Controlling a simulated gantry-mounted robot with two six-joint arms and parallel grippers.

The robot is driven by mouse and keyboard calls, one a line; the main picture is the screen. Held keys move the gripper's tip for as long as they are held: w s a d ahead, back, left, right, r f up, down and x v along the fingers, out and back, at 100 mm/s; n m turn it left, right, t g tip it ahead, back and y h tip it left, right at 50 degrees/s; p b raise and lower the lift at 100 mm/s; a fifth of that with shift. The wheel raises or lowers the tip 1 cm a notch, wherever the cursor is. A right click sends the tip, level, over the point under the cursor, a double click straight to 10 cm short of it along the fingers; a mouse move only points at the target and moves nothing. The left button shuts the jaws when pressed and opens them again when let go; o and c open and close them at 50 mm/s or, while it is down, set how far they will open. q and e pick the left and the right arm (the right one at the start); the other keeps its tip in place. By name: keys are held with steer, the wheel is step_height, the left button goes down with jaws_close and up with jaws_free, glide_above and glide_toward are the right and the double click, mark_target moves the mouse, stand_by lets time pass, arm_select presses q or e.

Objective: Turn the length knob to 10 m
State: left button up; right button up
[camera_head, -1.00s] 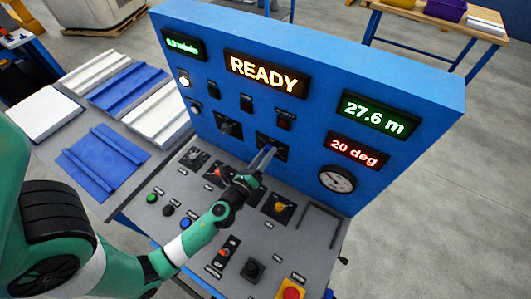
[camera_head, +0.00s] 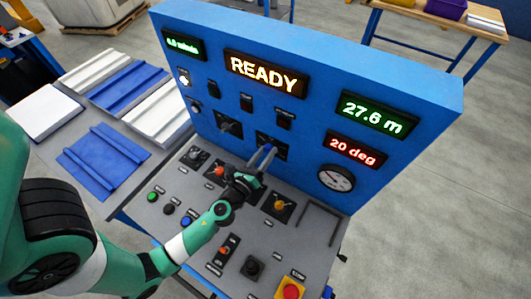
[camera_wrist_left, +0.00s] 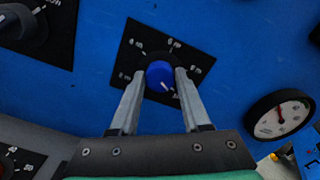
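The length knob (camera_wrist_left: 159,74) is a blue round knob on a black dial plate (camera_wrist_left: 133,45) marked in metres, on the blue upright panel. Its white mark points to the lower right, past the 8 m label; the label there is hard to read. My left gripper (camera_head: 263,157) reaches the dial from the front. In the left wrist view its two grey fingers (camera_wrist_left: 160,84) stand on either side of the knob, with no clear gap, and appear shut on it. In the head view the fingers mostly hide the knob. My right gripper is not in view.
The panel shows READY (camera_head: 265,73), 27.6 m (camera_head: 373,114) and 20 deg (camera_head: 356,152). A gauge (camera_head: 336,178) is at right. Another dial knob (camera_head: 228,125) sits left of the gripper.

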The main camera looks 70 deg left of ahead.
arm_select(q)
steer(key=o, duration=0.4)
steer(key=b+v, duration=0.1)
steer(key=v, duration=1)
steer(key=shift+s+d+b, duration=0.15)
steer(key=shift+s+b, duration=0.1)
steer(key=shift+b, duration=0.1)
